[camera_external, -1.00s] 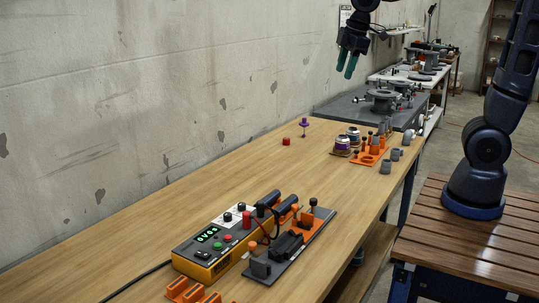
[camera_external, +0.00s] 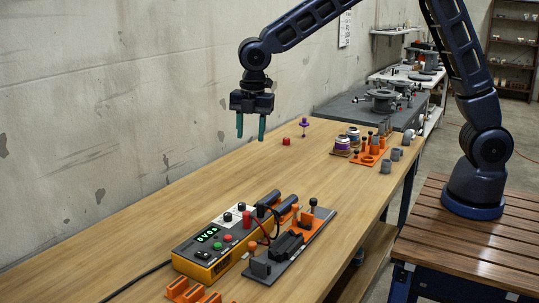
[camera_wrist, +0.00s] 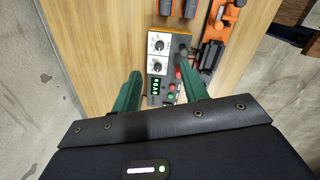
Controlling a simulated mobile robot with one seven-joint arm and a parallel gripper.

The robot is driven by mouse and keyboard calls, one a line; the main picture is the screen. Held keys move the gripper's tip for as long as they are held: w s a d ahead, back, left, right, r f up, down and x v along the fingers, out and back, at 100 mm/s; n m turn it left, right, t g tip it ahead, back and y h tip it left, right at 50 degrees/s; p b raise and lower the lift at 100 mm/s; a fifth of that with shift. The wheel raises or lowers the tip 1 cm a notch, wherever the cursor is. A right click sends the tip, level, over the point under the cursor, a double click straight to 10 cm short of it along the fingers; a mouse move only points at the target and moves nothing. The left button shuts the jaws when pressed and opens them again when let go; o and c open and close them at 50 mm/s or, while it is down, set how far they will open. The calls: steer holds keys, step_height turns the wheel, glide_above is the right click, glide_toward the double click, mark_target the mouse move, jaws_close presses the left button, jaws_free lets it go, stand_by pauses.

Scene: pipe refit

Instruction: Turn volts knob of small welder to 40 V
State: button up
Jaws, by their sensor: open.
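The small welder (camera_external: 205,262) is an orange-yellow box with a dark top on the wooden bench in the external view. Its top carries a lit green display (camera_external: 207,234), red and green buttons, and a white panel with two black knobs (camera_external: 234,212). The wrist view shows the white panel with its two knobs (camera_wrist: 158,56) just beyond my fingers; which one is volts is too small to read. My gripper (camera_external: 251,127) hangs fingers-down above the bench, behind and well above the welder. Its green fingers are apart and empty.
A dark fixture plate (camera_external: 290,248) with clamps and cables lies right beside the welder. Orange holders (camera_external: 190,292) stand in front. A red cap (camera_external: 286,141), a purple piece (camera_external: 304,127) and grey fittings (camera_external: 386,166) stand farther back.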

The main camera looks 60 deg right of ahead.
mark_target(227, 214)
steer(key=w+a+f+n, duration=0.2)
steer(key=a+f+n, duration=0.2)
steer(key=a+f, duration=0.6)
steer(key=shift+g, duration=0.4)
steer(key=f, duration=1)
steer(key=shift+s+f, duration=0.25)
steer(key=shift+c, duration=0.4)
jaws_close()
